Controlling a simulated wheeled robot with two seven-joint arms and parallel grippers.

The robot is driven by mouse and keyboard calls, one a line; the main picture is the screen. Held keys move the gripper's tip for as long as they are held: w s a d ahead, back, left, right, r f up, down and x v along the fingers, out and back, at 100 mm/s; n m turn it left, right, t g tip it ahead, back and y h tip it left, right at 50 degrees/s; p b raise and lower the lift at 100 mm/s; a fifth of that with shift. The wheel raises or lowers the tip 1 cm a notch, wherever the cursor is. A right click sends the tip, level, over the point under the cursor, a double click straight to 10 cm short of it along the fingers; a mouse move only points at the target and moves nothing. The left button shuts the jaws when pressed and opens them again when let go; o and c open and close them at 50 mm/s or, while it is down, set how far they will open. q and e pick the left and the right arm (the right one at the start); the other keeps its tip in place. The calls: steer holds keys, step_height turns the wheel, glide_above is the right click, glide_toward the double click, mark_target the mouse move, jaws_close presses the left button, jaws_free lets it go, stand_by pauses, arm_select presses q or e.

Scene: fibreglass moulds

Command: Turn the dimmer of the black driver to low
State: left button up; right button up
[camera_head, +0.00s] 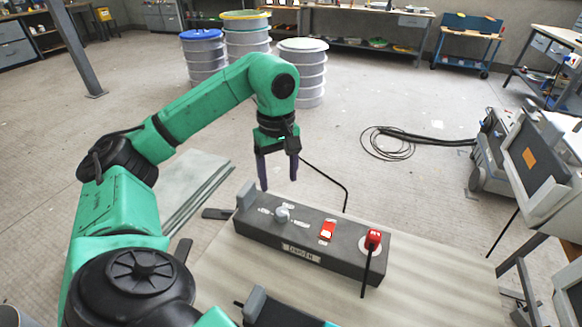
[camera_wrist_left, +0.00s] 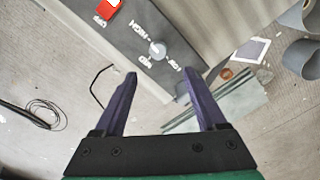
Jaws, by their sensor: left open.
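The black driver (camera_head: 300,253), a long dark box with a label on its front, lies on a pale board. Its grey round dimmer knob (camera_head: 282,214) is near the left end of the top face. In the left wrist view the knob (camera_wrist_left: 157,50) sits among markings that seem to read HIGH, MID and LOW; its setting is not clear. My left gripper (camera_head: 278,176) is open and empty above the back left of the driver, apart from the knob. In the wrist view its fingers (camera_wrist_left: 160,76) point toward the knob. My right gripper is not in view.
A grey bracket (camera_head: 246,195) stands at the driver's left end. Another dark device (camera_head: 285,314) lies in front. Drums (camera_head: 247,38) stand farther back on open floor.

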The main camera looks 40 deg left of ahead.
arm_select(q)
glide_above(282, 212)
steer(key=f, duration=0.5)
steer(key=shift+s+a+f, duration=0.15)
steer(key=shift+s, duration=0.1)
steer(key=f, duration=0.5)
steer(key=shift+w+f, duration=0.15)
steer(key=shift+w, duration=0.1)
steer(key=shift+f, duration=0.5)
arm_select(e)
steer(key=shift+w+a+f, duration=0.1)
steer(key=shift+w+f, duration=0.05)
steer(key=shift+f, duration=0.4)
arm_select(q)
jaws_close()
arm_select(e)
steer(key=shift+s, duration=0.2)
